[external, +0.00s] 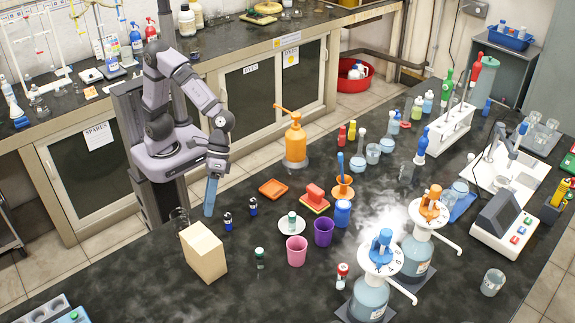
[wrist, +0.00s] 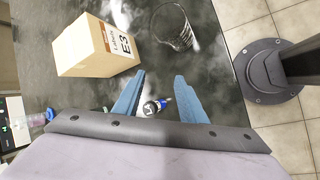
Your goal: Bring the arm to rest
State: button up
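My arm stands at the left edge of the dark bench in the external view. My gripper (external: 211,195) points down over the bench's near-left edge, behind the cardboard box. In the wrist view, the two blue fingers of my gripper (wrist: 158,98) are spread apart with nothing held between them. A small vial with a blue band (wrist: 152,107) shows beyond and between the fingers, standing apart from them on the bench.
A tan box (external: 203,251) stands close to my gripper, marked E3 in the wrist view (wrist: 95,45). A clear glass beaker (wrist: 172,25) is beside it. Two small dark vials (external: 253,206) stand right of my gripper. Cups, bottles and dispensers crowd the bench further right.

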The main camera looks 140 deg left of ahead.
jog(key=s+m+y, duration=0.1)
jog(key=s, duration=0.1)
jog(key=s+m+g+y+p, duration=0.1)
jog(key=s+m, duration=0.1)
jog(key=s, duration=0.1)
jog(key=s+a+f+m+g+p, duration=0.1)
jog(key=s+m, duration=0.1)
jog(key=s, duration=0.1)
jog(key=shift+s+y, duration=0.25)
jog(key=shift+y, duration=0.15)
jog(key=s+a+f+m+y+p, duration=0.1)
jog(key=s+a+m+y+p, duration=0.1)
jog(key=s+m, duration=0.5)
jog(key=shift+s+a+g+y, duration=0.4)
jog(key=shift+a+y, duration=0.2)
jog(key=shift+a, duration=0.4)
